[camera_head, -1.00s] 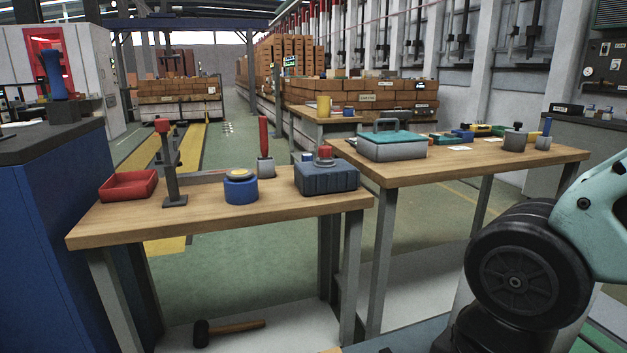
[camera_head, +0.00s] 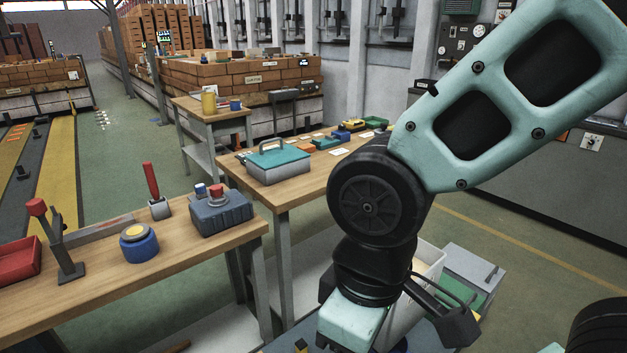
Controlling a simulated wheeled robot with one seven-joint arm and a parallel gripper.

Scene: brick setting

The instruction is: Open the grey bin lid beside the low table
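A grey bin (camera_head: 472,268) with a dark handle on its top stands low at the lower right, just right of my arm. Its top looks shut, but my arm hides part of it and I cannot tell for sure. A green patch shows on its near side. The low table (camera_head: 275,346) seems to be the blue-grey surface at the bottom edge, mostly hidden by my arm. My arm hangs in front of both. Dark parts show at its lower end, but I cannot make out the fingertips or anything held.
A white open container (camera_head: 432,262) stands left of the grey bin, partly behind my arm. Two wooden workbenches (camera_head: 110,285) fill the left and middle; a toolbox (camera_head: 278,165) with a teal lid stands on the farther one.

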